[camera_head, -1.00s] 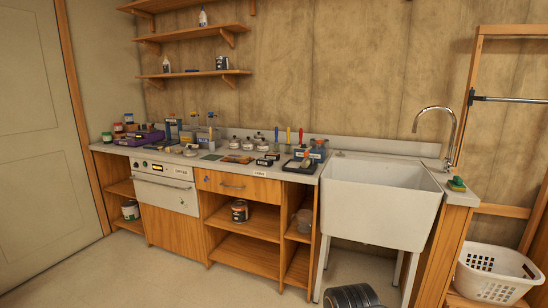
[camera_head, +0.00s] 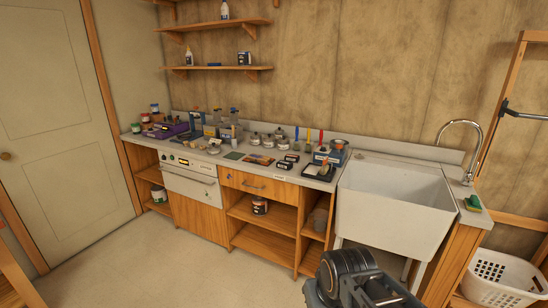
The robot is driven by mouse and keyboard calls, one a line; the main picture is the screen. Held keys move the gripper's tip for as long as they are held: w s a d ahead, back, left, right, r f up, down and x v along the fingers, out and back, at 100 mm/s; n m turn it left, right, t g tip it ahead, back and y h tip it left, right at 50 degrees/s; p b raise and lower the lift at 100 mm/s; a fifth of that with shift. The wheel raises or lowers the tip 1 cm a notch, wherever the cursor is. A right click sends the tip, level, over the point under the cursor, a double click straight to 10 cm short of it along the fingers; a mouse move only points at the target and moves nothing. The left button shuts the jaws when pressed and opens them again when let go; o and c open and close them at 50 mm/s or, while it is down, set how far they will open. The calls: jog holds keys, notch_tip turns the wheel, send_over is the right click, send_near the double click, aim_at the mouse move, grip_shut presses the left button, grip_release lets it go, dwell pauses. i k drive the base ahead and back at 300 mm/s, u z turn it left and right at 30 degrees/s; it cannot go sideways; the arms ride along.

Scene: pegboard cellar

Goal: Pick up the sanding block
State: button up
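Many small items stand on the long grey counter (camera_head: 205,170) along the back wall. A flat brownish-orange item (camera_head: 261,160) lies near the middle of the counter, beside small black items (camera_head: 287,163). It may be the sanding block, but it is too small to tell for sure. A dark part of my arm (camera_head: 355,280) shows at the bottom edge, well in front of the counter. The fingers of my gripper are not in view.
A deep white sink (camera_head: 395,205) with a tall tap stands right of the counter. A white basket (camera_head: 500,280) is at lower right. Open floor (camera_head: 150,255) lies before the cabinets.

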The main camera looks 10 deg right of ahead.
aim_at(289, 158)
jog(key=u, duration=0.65)
jog(key=i, duration=1.4)
jog(key=u, duration=0.4)
jog(key=i, duration=1.15)
jog(key=z, duration=1)
jog(key=i, duration=0.75)
jog(key=z, duration=1.25)
jog(key=i, duration=0.35)
jog(key=z, duration=0.2)
